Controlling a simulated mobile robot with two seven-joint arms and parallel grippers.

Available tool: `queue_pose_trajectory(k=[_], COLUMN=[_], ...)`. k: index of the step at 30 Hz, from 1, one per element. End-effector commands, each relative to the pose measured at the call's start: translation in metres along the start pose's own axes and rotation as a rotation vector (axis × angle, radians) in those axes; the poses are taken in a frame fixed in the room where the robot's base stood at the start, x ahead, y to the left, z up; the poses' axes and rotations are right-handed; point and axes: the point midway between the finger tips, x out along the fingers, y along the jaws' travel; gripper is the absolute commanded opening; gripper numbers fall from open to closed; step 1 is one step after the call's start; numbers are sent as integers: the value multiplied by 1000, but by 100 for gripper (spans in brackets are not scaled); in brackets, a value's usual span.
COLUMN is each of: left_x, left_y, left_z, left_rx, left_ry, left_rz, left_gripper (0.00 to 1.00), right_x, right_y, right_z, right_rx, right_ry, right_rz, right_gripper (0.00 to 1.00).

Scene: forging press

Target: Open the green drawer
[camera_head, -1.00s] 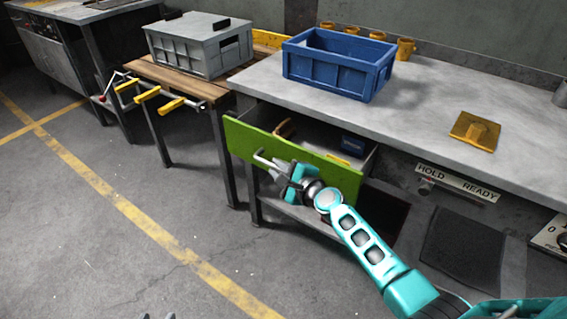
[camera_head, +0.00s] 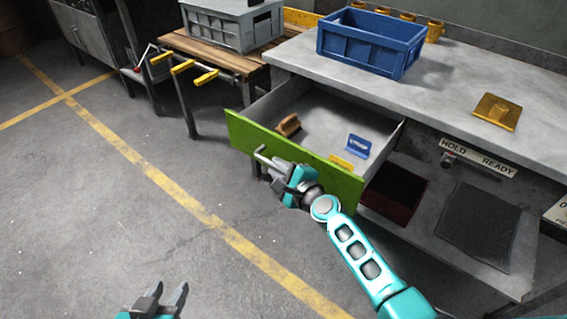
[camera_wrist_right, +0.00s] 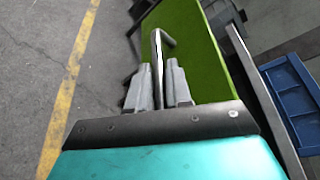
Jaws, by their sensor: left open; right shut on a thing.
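The green drawer (camera_head: 290,155) is pulled well out from under the grey workbench, and its inside shows from above. A metal bar handle (camera_head: 262,155) stands out from its green front. My right gripper (camera_head: 275,172) is shut on this handle. In the right wrist view the handle (camera_wrist_right: 158,50) runs between the two grey fingers (camera_wrist_right: 160,85), with the green front (camera_wrist_right: 195,55) just beyond. My left gripper (camera_head: 165,295) is open and empty at the bottom edge of the head view, over the floor, well apart from the drawer.
In the drawer lie a brown-handled brush (camera_head: 288,125), a blue item (camera_head: 357,146) and a yellow item (camera_head: 342,162). A wooden table with yellow-handled bars (camera_head: 182,66) stands left. The floor before the drawer is clear.

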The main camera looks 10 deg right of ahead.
Motion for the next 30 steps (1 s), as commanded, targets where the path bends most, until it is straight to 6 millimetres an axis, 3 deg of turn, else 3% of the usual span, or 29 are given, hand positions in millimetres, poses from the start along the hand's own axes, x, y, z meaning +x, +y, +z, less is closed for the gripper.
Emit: queue_pose_trajectory(k=[14, 15, 20, 30], left_x=[-2, -2, -3, -2], left_y=[-2, -2, -2, -3], left_z=[9, 9, 7, 1], left_rx=[6, 6, 6, 7], left_ry=[-21, -20, -18, -8], left_rz=[-2, -2, -3, -4], left_gripper=[43, 43, 43, 43], right_x=[-1, -1, -1, -5], right_y=[2, 2, 2, 1], right_z=[2, 2, 2, 2], right_rx=[0, 0, 0, 0], right_ry=[1, 1, 1, 1], right_rz=[0, 0, 0, 0], right_gripper=[0, 23, 38, 40])
